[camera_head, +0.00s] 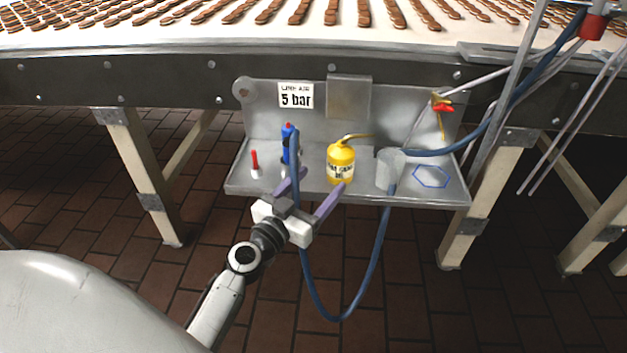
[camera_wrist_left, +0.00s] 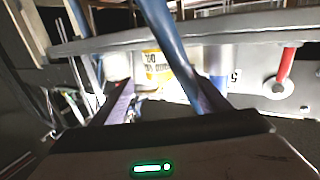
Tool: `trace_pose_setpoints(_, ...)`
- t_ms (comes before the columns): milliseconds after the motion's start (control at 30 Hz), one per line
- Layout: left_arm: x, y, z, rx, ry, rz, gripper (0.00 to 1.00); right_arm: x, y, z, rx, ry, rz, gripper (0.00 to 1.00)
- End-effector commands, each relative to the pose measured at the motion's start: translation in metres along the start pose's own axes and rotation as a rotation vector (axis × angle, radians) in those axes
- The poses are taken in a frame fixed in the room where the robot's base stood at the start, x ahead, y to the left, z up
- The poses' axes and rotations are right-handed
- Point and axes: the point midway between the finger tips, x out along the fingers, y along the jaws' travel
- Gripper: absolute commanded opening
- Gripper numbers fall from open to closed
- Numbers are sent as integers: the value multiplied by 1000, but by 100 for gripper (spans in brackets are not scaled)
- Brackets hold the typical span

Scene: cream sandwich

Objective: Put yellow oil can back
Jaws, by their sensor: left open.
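The yellow oil can (camera_head: 340,166) stands upright on a grey metal shelf (camera_head: 300,188), its thin spout pointing right. My left gripper (camera_head: 322,182) is open and empty at the shelf's front edge. In the head view its right finger overlaps the can's base, and its left finger is near a blue bottle-like tool (camera_head: 287,145). The can's label also shows in the left wrist view (camera_wrist_left: 154,66), beyond and between the fingers, partly behind a blue hose. Whether a finger touches the can, I cannot tell. My right gripper is not in view.
A blue hose (camera_head: 345,318) loops below the shelf and passes close to my left gripper. A grey cylinder (camera_head: 389,168) stands right of the can. A blue hexagon outline (camera_head: 431,177) marks bare shelf farther right. A red-and-white tool (camera_head: 255,165) stands at the left.

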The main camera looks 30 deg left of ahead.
Motion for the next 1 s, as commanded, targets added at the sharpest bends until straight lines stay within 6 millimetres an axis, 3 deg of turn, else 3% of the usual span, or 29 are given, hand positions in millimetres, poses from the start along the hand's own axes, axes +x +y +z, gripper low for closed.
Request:
trace_pose_setpoints(167,-8,11,6,5,-19,27,69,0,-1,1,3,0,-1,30)
trace_pose_setpoints(267,-27,37,28,15,-91,97,69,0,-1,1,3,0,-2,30)
trace_pose_setpoints(367,-65,77,66,21,-227,196,69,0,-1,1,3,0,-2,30)
trace_pose_setpoints(433,-101,104,96,20,-342,256,69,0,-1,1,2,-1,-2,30)
trace_pose_setpoints(600,-188,146,148,9,-593,314,69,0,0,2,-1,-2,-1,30)
trace_pose_setpoints(700,-225,156,163,2,-686,308,69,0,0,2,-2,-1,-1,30)
trace_pose_setpoints(800,-245,160,169,-4,-734,295,69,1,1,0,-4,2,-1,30)
trace_pose_setpoints(1000,-253,161,171,-8,-753,286,69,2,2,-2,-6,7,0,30)
